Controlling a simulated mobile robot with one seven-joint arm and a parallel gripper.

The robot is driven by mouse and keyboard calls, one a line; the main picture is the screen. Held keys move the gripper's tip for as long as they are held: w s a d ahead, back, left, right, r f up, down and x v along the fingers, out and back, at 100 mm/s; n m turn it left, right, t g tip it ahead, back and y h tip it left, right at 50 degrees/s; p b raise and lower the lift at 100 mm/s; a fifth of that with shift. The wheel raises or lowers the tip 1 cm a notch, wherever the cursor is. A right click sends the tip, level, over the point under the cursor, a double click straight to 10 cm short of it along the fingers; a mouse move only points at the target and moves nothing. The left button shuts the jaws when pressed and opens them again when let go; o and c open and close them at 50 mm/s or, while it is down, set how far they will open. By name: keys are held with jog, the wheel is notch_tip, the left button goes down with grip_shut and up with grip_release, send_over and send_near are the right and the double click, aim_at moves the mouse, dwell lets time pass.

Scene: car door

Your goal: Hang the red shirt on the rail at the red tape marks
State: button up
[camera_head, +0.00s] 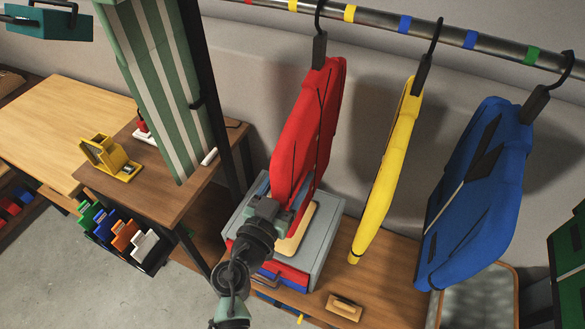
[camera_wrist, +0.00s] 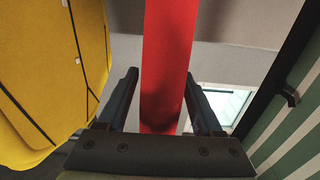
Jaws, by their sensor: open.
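The red shirt (camera_head: 312,130) hangs edge-on from a black hook on the metal rail (camera_head: 375,18). The hook crosses the rail between two yellow tape marks (camera_head: 349,13). A red tape mark (camera_head: 248,1) shows at the picture's top edge, left of them. My gripper (camera_head: 284,208) is at the shirt's lower part. In the wrist view the red shirt (camera_wrist: 165,60) is a vertical red strip between the two fingers of my gripper (camera_wrist: 160,80). The fingers stand apart, with gaps on both sides of the strip. The hook is out of the wrist view.
A yellow shirt (camera_head: 390,160) hangs to the right, between blue marks, and a blue shirt (camera_head: 482,195) further right. A green-striped cloth (camera_head: 160,85) and dark post stand left. Below are a grey box (camera_head: 325,235) and a wooden bench (camera_head: 390,285).

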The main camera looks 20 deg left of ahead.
jog(key=shift+w, duration=0.5)
grip_shut()
jog(key=shift+r, duration=0.15)
jog(key=shift+r, duration=0.35)
jog(key=shift+f+b, duration=0.45)
jog(key=shift+b, duration=0.4)
